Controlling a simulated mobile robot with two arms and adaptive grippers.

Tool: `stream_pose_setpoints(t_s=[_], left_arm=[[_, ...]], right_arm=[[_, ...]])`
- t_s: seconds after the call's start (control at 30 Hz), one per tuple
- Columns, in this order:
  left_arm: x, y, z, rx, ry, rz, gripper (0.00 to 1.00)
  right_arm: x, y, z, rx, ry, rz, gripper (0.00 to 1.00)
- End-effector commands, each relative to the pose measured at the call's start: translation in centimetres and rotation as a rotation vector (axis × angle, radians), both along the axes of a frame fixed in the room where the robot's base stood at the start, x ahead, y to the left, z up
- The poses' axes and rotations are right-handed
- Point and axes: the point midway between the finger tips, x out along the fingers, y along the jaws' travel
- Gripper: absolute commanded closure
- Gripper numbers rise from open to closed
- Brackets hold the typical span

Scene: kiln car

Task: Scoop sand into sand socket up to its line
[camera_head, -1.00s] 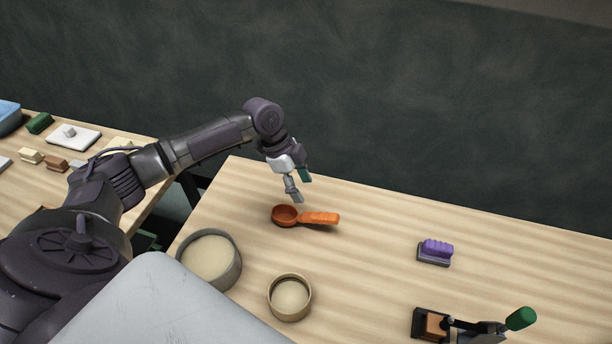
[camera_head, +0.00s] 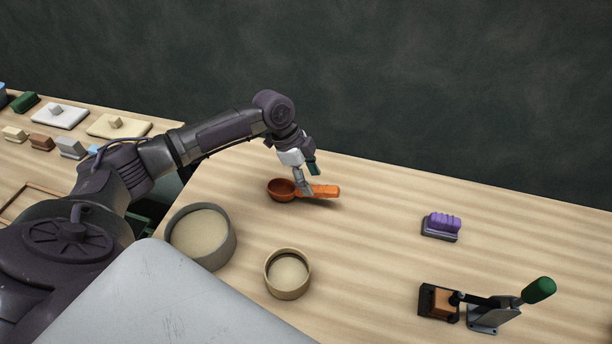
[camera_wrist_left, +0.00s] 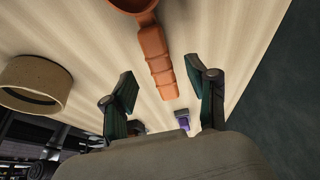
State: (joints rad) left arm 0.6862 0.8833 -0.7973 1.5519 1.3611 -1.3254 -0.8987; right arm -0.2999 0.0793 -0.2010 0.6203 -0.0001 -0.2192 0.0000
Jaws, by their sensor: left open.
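An orange scoop (camera_head: 282,189) lies on the wooden table, its ribbed handle (camera_head: 322,191) pointing right. My left gripper (camera_head: 304,182) is open just above the handle. In the left wrist view the handle (camera_wrist_left: 155,58) lies between the two spread fingers of my left gripper (camera_wrist_left: 161,92), with gaps on both sides. A large grey round tub of sand (camera_head: 203,240) stands at the table's left side. A smaller tan round cup (camera_head: 288,274), pale inside, stands to its right and also shows in the left wrist view (camera_wrist_left: 36,80). I cannot make out a line inside it. My right gripper is not in view.
A purple brush-like block (camera_head: 441,226) lies to the right. A clamp with a green handle (camera_head: 490,304) stands at the front right. A second table (camera_head: 80,147) at left holds several small blocks and plates. The table between scoop and purple block is clear.

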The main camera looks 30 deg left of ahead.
Motion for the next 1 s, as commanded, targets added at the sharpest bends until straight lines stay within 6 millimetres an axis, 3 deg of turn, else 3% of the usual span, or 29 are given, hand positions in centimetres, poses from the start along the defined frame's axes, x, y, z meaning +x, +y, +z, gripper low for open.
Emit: stream_pose_setpoints(t_s=[0.53, 1.0], left_arm=[[0.4, -1.6, -4.3, -0.001, -0.001, -0.001, 0.42], [0.5, -2.1, -5.1, -0.001, -0.001, -0.001, 0.42]], right_arm=[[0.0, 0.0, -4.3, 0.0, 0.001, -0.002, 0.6], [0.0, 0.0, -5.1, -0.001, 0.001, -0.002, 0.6]])
